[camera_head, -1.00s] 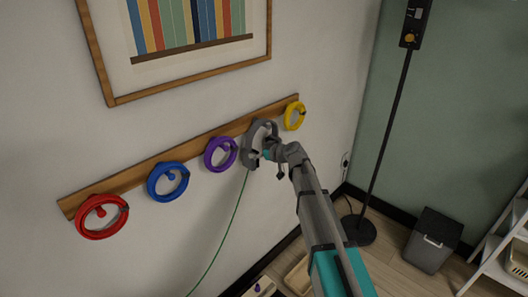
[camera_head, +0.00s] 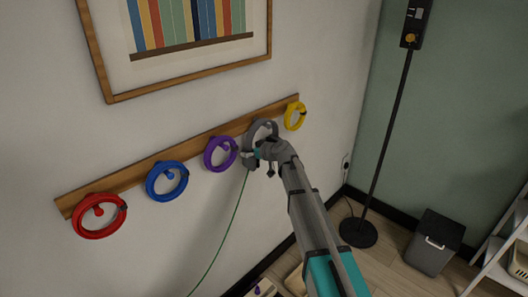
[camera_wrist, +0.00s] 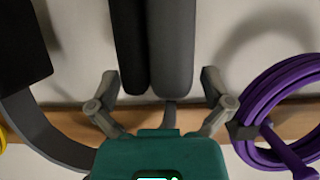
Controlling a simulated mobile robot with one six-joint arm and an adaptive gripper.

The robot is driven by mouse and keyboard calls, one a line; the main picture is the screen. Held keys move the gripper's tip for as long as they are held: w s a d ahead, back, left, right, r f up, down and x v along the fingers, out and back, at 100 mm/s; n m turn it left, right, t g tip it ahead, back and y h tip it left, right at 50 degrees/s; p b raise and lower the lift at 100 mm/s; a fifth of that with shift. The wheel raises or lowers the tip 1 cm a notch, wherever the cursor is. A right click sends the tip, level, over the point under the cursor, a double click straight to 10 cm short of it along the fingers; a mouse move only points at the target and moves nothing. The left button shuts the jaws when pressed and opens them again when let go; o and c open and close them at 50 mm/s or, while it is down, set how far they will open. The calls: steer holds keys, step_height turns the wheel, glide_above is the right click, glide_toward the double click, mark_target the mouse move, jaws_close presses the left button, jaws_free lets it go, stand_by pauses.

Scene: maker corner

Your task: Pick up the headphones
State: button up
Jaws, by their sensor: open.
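The grey headphones (camera_head: 250,132) hang on the wooden wall rail between the purple coil and the yellow coil, with a green cable hanging below. My gripper (camera_head: 260,154) is at their lower part and hides some of it. In the wrist view the grey and black ear cup (camera_wrist: 170,45) of the headphones is between the two open fingers of my gripper (camera_wrist: 162,85), with a gap visible on each side. The band curves away to the left, towards a second dark ear cup. I cannot tell how deep the fingers reach along the cup.
A purple coil (camera_head: 220,154) hangs close on the left; it is also near the right finger in the wrist view (camera_wrist: 275,115). A yellow coil (camera_head: 295,116) hangs on the right. Blue and red coils hang further left on the rail (camera_head: 140,173). A lamp pole (camera_head: 385,140) stands to the right.

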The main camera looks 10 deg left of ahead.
stand_by(0.3)
steer(key=c, duration=1.3)
steer(key=shift+r, duration=0.1)
steer(key=shift+c, duration=0.2)
step_height(320, 180, up, 28)
steer(key=p, duration=2.8)
